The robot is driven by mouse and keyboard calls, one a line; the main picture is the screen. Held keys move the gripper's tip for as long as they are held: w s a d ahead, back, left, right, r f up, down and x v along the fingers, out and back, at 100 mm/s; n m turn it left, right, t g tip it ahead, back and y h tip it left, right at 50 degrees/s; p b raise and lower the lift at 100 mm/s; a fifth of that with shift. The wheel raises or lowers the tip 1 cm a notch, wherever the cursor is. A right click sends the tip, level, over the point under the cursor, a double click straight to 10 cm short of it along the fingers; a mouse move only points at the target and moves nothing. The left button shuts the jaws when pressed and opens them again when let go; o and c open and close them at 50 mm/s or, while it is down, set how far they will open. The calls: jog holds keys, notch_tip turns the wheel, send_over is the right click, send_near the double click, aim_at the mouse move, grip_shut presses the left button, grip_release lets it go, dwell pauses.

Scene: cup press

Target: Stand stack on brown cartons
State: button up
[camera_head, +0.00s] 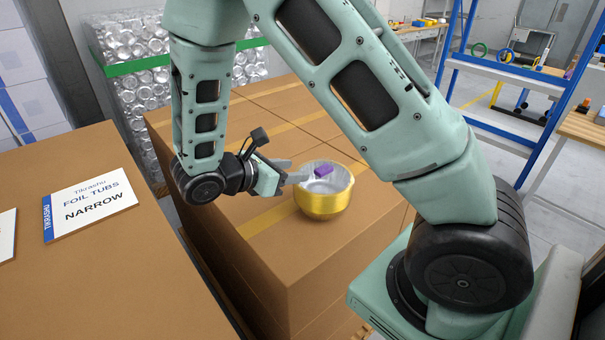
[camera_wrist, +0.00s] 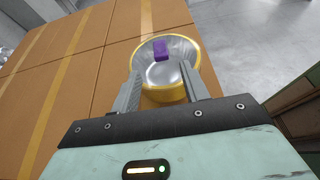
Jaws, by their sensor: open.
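A round tub (camera_head: 325,204), gold outside and silver inside, stands upright on the brown cartons (camera_head: 262,258). It may be several nested tubs; I cannot tell. A small purple block (camera_head: 323,170) lies inside it. My gripper (camera_head: 294,171) is open at the tub's left side in the head view. In the wrist view, the tub (camera_wrist: 165,95) lies ahead, with its near wall between my two fingers (camera_wrist: 160,76). The purple block (camera_wrist: 160,49) shows at its far inner side. I cannot tell whether the fingers touch the tub.
A brown surface at the left bears a white sign (camera_head: 90,205) reading "FOIL TUBS NARROW". A mesh bin of silver tubs (camera_head: 140,90) stands behind. A blue frame (camera_head: 520,75) stands at the right. The carton top left of and beyond the tub is clear.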

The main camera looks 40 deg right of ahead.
jog(key=s+a+r+m+y, duration=0.2)
jog(key=s+a+m+y, duration=0.2)
jog(key=s+a+y, duration=0.3)
jog(key=s+a+r+m+y, duration=0.3)
jog(key=s+a+m+y, duration=0.2)
jog(key=s+a, duration=0.6)
jog(key=a+y, duration=0.2)
jog(key=a, duration=0.2)
jog(key=shift+s+a+r+m+t, duration=0.25)
jog(key=shift+a+r+m+t, duration=0.05)
jog(key=shift+a+r+t, duration=0.1)
notch_tip(320, 180, down, 4)
jog(key=b, duration=0.4)
jog(key=shift+f, duration=0.2)
